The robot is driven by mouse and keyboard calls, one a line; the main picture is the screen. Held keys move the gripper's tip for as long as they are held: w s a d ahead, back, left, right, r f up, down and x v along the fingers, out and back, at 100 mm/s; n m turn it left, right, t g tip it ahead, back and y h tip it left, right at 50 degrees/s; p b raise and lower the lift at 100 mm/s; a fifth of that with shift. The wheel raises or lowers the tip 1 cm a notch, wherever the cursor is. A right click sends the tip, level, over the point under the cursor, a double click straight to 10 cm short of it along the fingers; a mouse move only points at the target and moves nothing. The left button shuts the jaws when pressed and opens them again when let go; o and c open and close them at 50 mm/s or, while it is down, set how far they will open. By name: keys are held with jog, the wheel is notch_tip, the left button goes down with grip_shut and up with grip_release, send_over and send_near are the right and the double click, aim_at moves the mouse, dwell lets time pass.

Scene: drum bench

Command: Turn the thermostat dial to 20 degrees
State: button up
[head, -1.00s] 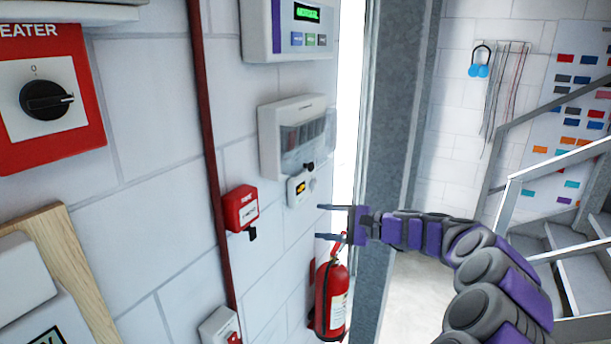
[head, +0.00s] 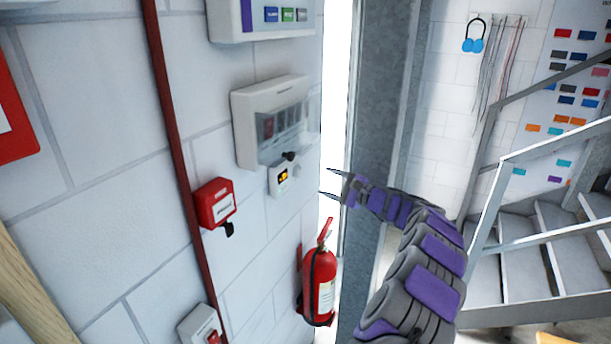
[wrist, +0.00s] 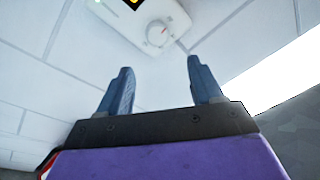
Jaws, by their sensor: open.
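The thermostat (head: 278,181) is a small white wall unit with a lit orange display, below a larger white box.
A white box with a clear cover (head: 272,125) sits just above the thermostat. A red call point (head: 215,203) is to its left and a fire extinguisher (head: 320,285) hangs below. A grey steel column (head: 385,110) and stairs (head: 530,255) stand to the right.

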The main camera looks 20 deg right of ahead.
aim_at(300, 173)
jog(key=w+a, duration=0.6)
jog(key=w, duration=0.1)
jog(key=shift+a+r, duration=0.2)
jog(key=shift+a, duration=0.05)
jog(key=shift+r, duration=0.2)
jog(key=shift+w+d+f, duration=0.15)
jog(key=shift+d+f, duration=0.1)
jog(key=shift+d, duration=0.25)
jog(key=shift+w+d+f, duration=0.15)
jog(key=shift+d+f, duration=0.05)
jog(key=shift+d, duration=0.6)
jog(key=shift+c, duration=0.3)
jog(key=shift+s+d+r, duration=0.1)
jog(key=shift+r, duration=0.05)
jog(key=shift+c, duration=0.8)
jog(key=shift+s+a+r, duration=0.1)
jog(key=shift+a, duration=0.2)
jog(key=shift+c, duration=0.8)
jog(key=shift+a, duration=0.85)
jog(key=c, duration=0.4)
jog(key=shift+d, duration=0.4)
jog(key=shift+c, duration=1.4)
